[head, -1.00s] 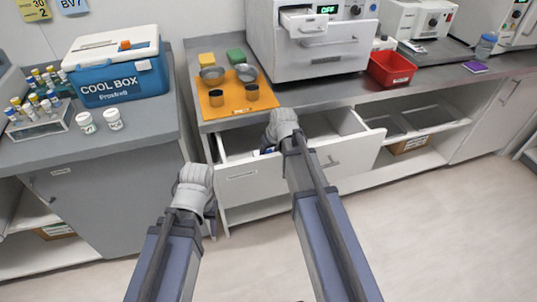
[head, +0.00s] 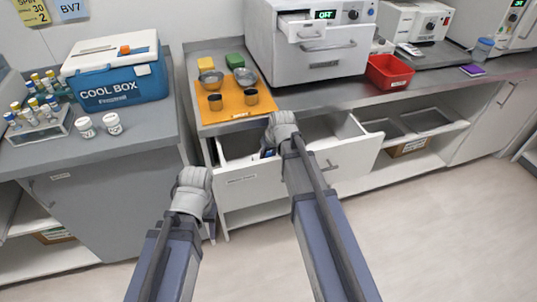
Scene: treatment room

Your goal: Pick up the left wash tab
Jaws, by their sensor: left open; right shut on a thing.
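My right gripper (head: 282,121) is over the open drawer (head: 245,192), near the counter's front edge. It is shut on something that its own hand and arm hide. A small blue and white item (head: 268,153) shows just left of that arm, inside the drawer opening; I cannot tell whether it is held or is a wash tab. My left gripper (head: 194,178) is open and appears empty, at the drawer's left front corner; its fingertips are hard to make out. No wash tab is clearly recognisable.
An orange mat (head: 232,117) on the counter holds metal bowls and dark cups, with yellow and green blocks behind. A white appliance (head: 320,60) and red bin (head: 390,72) stand to the right. A cool box (head: 120,90), vials and two jars stand left. The floor is clear.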

